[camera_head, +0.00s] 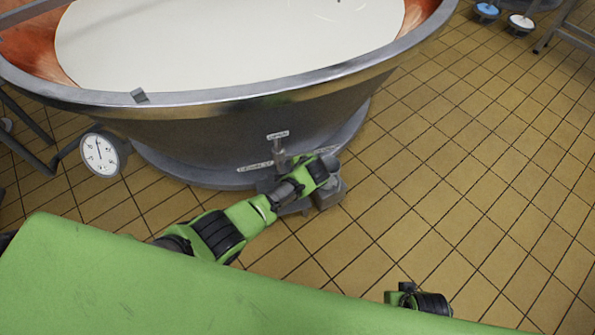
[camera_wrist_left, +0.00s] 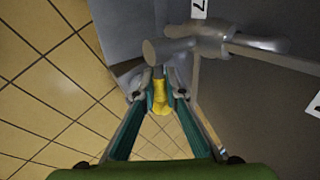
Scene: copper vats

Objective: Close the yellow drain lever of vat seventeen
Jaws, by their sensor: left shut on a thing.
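The copper vat (camera_head: 240,112), full of white liquid, stands ahead of me, and its dark underside fills the right of the left wrist view. A grey drain valve with pipes (camera_wrist_left: 180,50) sits low on the vat. The yellow drain lever (camera_wrist_left: 160,98) sticks out below the valve. My left gripper (camera_wrist_left: 161,104) has its teal fingers on both sides of the lever and is shut on it. In the head view my left arm reaches to the vat's foot and hides the lever. My right gripper is out of view.
The yellow tiled floor (camera_head: 460,170) is open to the right. A metal stand (camera_head: 570,30) is at the far right.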

